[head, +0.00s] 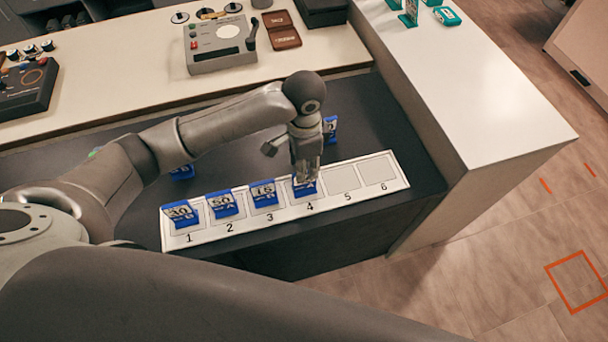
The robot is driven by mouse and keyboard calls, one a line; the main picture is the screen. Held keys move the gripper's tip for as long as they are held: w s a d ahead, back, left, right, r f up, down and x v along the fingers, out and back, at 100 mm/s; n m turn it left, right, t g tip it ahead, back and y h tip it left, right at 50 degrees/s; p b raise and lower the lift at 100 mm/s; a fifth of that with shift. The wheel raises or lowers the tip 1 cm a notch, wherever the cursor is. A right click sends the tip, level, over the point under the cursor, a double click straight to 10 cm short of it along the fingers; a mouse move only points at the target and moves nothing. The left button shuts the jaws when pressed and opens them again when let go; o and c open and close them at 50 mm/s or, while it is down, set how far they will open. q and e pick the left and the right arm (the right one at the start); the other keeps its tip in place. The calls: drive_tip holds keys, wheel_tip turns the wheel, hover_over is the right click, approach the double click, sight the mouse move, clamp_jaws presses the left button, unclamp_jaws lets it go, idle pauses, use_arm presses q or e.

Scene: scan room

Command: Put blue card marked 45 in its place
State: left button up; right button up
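A white strip (340,197) with numbered places 1 to 6 lies along the front of the dark counter. Blue cards stand in place 1 (181,215), place 2 (222,204) and place 3 (264,194); the third looks marked 15. My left gripper (306,174) points down over place 4. A blue card (304,188) is at its fingertips there, its number mostly covered, so I cannot read whether it is 45. Whether the fingers grip it or stand apart around it is unclear. Places 5 (345,178) and 6 (379,169) are empty. My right gripper is out of view.
Another blue card (330,126) stands behind my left gripper, and one more (182,172) is partly hidden by my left arm. A grey control box (219,45) is on the back shelf. A raised white counter (468,85) bounds the right side.

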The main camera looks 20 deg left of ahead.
use_arm(q)
drive_tip(key=shift+r, duration=2.2)
drive_tip(key=shift+f, duration=0.1)
